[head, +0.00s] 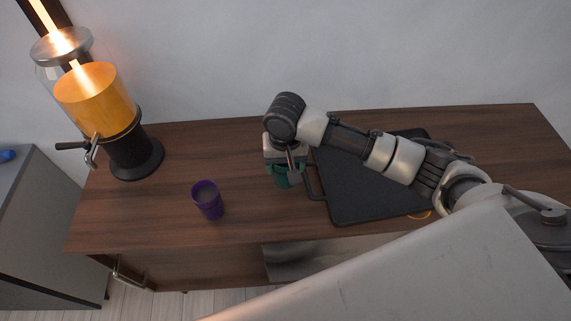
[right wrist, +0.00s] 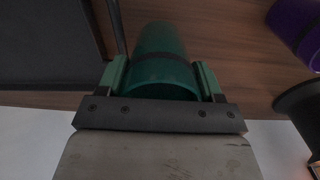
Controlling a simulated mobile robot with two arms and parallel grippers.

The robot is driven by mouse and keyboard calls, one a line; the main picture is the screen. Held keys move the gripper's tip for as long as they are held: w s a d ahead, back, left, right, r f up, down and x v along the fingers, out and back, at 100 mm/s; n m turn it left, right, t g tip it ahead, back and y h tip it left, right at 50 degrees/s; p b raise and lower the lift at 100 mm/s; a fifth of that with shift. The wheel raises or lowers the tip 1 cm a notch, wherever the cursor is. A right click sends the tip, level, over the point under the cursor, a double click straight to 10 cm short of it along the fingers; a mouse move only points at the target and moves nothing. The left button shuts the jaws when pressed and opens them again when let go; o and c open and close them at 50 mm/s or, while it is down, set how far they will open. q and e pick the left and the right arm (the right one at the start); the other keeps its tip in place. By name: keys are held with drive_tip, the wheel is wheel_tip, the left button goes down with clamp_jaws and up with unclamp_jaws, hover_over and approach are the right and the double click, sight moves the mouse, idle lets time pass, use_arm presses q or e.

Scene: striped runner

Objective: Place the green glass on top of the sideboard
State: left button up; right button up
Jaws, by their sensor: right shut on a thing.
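The green glass (head: 281,179) is at the middle of the wooden sideboard (head: 240,226), partly hidden behind my right gripper (head: 287,172). In the right wrist view the green glass (right wrist: 160,62) sits between the two fingers of my right gripper (right wrist: 160,80), which is shut on it. The wood surface shows behind and around the glass. I cannot tell whether the glass touches the sideboard top or is slightly above it. My left gripper is not in view.
A purple cup (head: 207,199) stands to the left of the green glass. A drink dispenser with orange liquid (head: 97,98) stands at the back left. A black tray-like board (head: 355,190) lies right of the glass under my right arm. Free wood lies between cup and glass.

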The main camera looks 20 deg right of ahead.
drive_tip(key=shift+w+f, duration=0.45)
drive_tip(key=shift+w, duration=0.35)
drive_tip(key=shift+w+f, duration=0.1)
drive_tip(key=shift+f, duration=0.1)
drive_tip(key=shift+f+p, duration=0.45)
drive_tip(key=shift+f, duration=1.45)
drive_tip(key=shift+f, duration=0.1)
drive_tip(key=o, duration=0.9)
drive_tip(key=shift+o, duration=0.2)
